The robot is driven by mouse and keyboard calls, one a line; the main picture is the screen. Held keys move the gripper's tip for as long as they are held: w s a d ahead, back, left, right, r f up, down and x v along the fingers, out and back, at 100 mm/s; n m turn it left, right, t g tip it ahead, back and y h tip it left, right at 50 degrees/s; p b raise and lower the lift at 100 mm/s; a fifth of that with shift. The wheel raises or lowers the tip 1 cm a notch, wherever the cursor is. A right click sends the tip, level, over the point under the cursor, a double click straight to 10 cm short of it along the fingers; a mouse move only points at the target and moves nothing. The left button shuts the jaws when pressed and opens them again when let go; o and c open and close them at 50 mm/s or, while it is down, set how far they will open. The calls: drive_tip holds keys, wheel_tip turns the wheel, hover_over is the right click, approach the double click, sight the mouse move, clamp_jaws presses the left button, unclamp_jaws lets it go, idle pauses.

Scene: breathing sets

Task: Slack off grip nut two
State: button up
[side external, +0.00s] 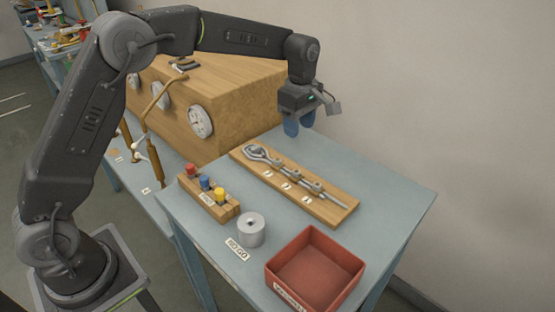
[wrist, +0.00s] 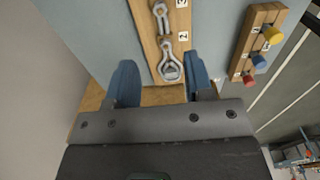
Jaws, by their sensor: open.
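White number tags lie beside the clamps. In the wrist view the board (wrist: 143,28) shows the looped end (wrist: 170,70) and tags reading 2 and 3; the rest is cut off at the top. I cannot tell for certain which nut is two. My gripper (side external: 299,129) is open and empty, fingers down, above the table near the looped end. Its blue fingers also show in the wrist view (wrist: 161,68).
A wooden rack (side external: 222,212) holds red, blue and yellow knobs. A wooden gauge cabinet (side external: 225,90) stands behind. The table right of the board is clear.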

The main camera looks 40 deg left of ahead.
drive_tip(key=n, duration=3.2)
hover_over(278, 160)
wheel_tip(278, 160, down, 14)
drive_tip(key=shift+a+r, duration=0.1)
drive_tip(key=shift+c, duration=0.3)
